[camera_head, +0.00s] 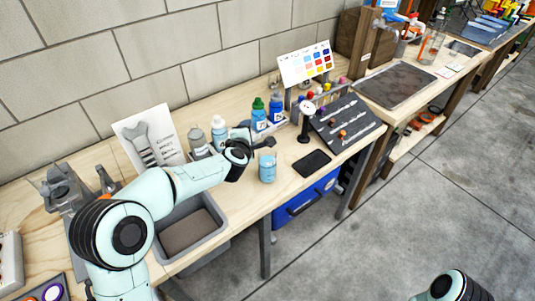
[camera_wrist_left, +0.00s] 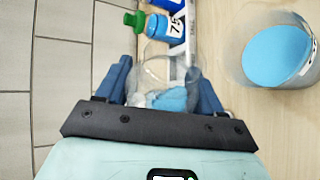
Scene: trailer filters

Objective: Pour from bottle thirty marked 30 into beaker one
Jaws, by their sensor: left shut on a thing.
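My left gripper (camera_head: 256,144) is over the workbench, just behind and left of a clear beaker (camera_head: 267,168) with blue liquid. In the left wrist view, the blue fingers of the gripper (camera_wrist_left: 164,84) are shut on a clear bottle (camera_wrist_left: 158,70) with some blue liquid in it. No number shows on this bottle, and its mouth is hard to make out. The beaker (camera_wrist_left: 275,50) stands apart from the held bottle, at upper right there. I cannot read any mark on it. My right gripper is outside both views.
A green-capped blue bottle (camera_head: 259,115) marked 75 (camera_wrist_left: 165,27) and a blue-capped bottle (camera_head: 276,107) stand behind. A black slab (camera_head: 312,163), tool tray (camera_head: 346,124) and grey bin (camera_head: 188,229) are nearby.

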